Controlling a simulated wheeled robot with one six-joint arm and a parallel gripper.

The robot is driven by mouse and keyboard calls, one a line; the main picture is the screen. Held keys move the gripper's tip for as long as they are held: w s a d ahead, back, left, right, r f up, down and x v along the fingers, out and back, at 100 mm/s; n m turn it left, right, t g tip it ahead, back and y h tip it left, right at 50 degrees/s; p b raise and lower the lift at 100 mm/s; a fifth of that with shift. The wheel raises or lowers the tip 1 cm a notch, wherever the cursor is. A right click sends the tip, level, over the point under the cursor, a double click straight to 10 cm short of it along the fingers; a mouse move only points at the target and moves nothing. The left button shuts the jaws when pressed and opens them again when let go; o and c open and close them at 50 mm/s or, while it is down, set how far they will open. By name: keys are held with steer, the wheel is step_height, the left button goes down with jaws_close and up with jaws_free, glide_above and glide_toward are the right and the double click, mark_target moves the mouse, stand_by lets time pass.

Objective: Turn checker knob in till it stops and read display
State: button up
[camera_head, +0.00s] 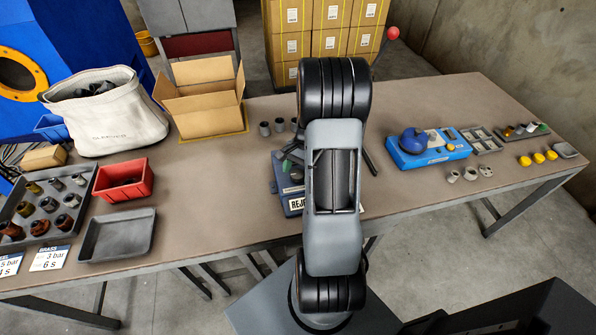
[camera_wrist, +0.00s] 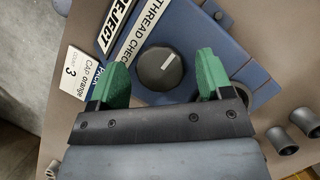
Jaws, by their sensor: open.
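The checker (camera_wrist: 185,32) is a blue box labelled "THREAD CHECK". Its dark round knob (camera_wrist: 160,68) carries a white pointer line that tilts up to the right. In the wrist view my gripper (camera_wrist: 166,58) is open, with one green fingertip on each side of the knob and a visible gap to both. I cannot tell how far the fingertips reach down along it. In the head view my arm covers much of the checker (camera_head: 282,180) and most of my gripper. I cannot make out a display in either view.
A "REJECT" sign (camera_wrist: 114,24) and a "CAP orange 3" card (camera_wrist: 75,72) lie left of the knob. Grey cylinders (camera_wrist: 290,142) stand at right. On the table are a red bin (camera_head: 124,180), a cardboard box (camera_head: 205,105) and a blue device (camera_head: 428,148). The front right table is clear.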

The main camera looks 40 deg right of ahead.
steer(key=shift+a+f, duration=0.1)
steer(key=shift+f, duration=0.05)
steer(key=c, duration=0.9)
steer(key=n, duration=0.2)
steer(key=n+g+h, duration=0.1)
steer(key=n, duration=0.1)
steer(key=shift+g, duration=0.3)
steer(key=o, duration=0.9)
steer(key=v, duration=1.4)
